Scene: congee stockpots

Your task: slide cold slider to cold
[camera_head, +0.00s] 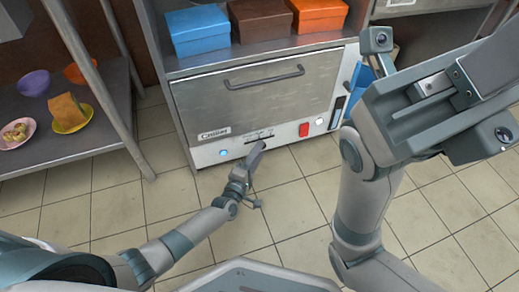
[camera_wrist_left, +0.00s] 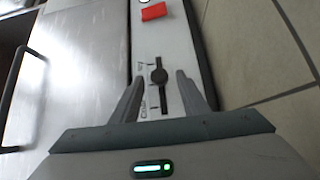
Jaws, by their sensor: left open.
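The slider is a round dark knob (camera_wrist_left: 158,76) in a short dark slot on the appliance's front strip. In the left wrist view it sits nearer the slot's upper end, on the red button's side. Small labels lie beside both ends; the lower one looks like "COLD", the upper is hard to read. My left gripper (camera_wrist_left: 161,84) is open, its fingers on either side of the slot, with the knob between the tips; contact cannot be told. In the head view, my left gripper (camera_head: 252,158) is at the slider slot (camera_head: 259,139). My right arm's end (camera_head: 425,105) is large at right; its fingers are unclear.
The steel appliance (camera_head: 265,95) has a door handle (camera_head: 264,78), a red button (camera_head: 304,129) and a lit blue light (camera_head: 224,153). Boxes stand on top, including a blue one (camera_head: 198,31). A shelf (camera_head: 95,135) with plates and bowls stands left. The tiled floor in front is clear.

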